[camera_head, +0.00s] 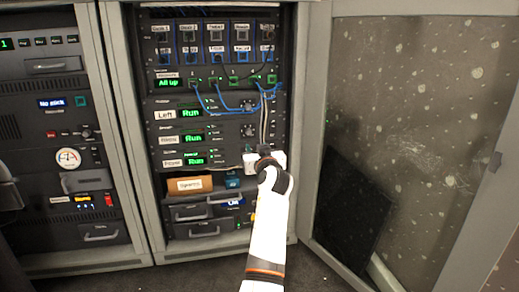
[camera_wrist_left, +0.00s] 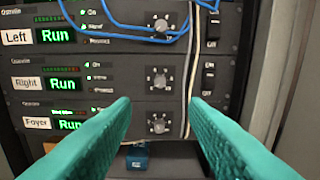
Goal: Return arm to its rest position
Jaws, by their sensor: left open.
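My left arm reaches up from the bottom of the head view, with its white forearm in front of the rack (camera_head: 127,130). My left gripper (camera_head: 264,150) is in front of the rack's right side, by the lower units. In the left wrist view the two green fingers of this gripper (camera_wrist_left: 160,103) are spread apart with nothing between them. Beyond them are the units labelled Left (camera_wrist_left: 17,37), Right (camera_wrist_left: 27,83) and Foyer (camera_wrist_left: 37,123), each with a green Run display and a round knob. Contact with the panel cannot be made out. My right gripper is not in view.
Blue cables (camera_head: 233,107) loop across the upper units, and pale cables hang down the right side. A cardboard box (camera_head: 189,186) sits in an opening above the drawers. An open, dusty glass door (camera_head: 410,80) stands at the right. Another rack (camera_head: 85,181) is at the left.

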